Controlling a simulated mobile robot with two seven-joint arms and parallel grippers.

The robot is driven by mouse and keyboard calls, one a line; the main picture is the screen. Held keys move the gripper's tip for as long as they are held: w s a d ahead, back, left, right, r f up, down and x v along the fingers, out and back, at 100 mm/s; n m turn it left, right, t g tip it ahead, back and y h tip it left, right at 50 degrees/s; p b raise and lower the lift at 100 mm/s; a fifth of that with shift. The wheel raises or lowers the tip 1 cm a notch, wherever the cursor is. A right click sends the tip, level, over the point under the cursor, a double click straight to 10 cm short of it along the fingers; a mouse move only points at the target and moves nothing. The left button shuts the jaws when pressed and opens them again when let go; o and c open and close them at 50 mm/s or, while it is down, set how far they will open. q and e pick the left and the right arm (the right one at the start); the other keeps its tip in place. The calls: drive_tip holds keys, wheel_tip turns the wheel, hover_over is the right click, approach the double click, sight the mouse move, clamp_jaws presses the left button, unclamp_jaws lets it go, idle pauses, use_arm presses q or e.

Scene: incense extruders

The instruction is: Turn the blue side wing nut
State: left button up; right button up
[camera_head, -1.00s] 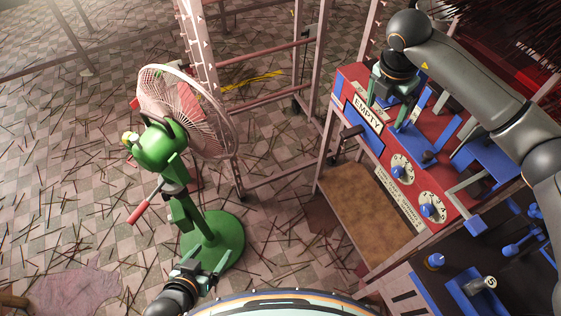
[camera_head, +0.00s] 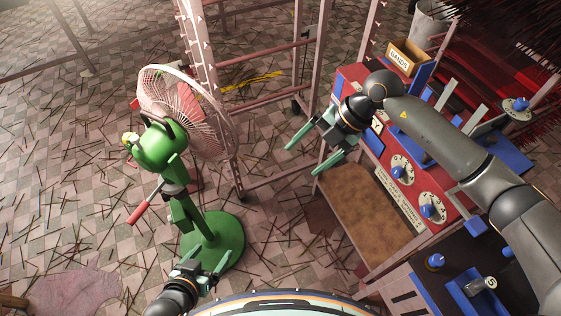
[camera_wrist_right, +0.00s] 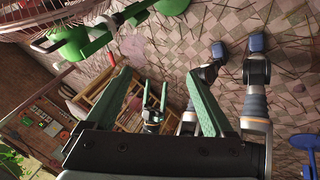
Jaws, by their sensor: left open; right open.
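I cannot tell for certain which part is the blue side wing nut. Blue knobs show in the head view: one on the upper white dial (camera_head: 398,171), one on the lower dial (camera_head: 427,210) of the red machine, and one on a round plate (camera_head: 519,104) at the far right. A blue winged shape (camera_wrist_right: 306,142) shows at the lower right of the wrist view. My right gripper (camera_head: 302,160) is open and empty, left of the red machine over the floor. It shows open in the wrist view (camera_wrist_right: 160,75). My left gripper (camera_head: 208,265) is open and empty beside the green fan base.
A green fan (camera_head: 160,150) with a pink cage stands at left on a round base. The red machine (camera_head: 375,140) stands above a brown board (camera_head: 365,210). A labelled cardboard box (camera_head: 408,57) sits behind it.

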drive_tip(key=s+a+r+y, duration=0.1)
drive_tip(key=s+a+y, duration=0.2)
drive_tip(key=a, duration=0.3)
drive_tip(key=shift+r+g+y, duration=0.15)
drive_tip(key=shift+g+y, duration=0.25)
drive_tip(key=shift+y, duration=0.1)
drive_tip(key=shift+s+a, duration=0.1)
drive_tip(key=shift+c, duration=0.2)
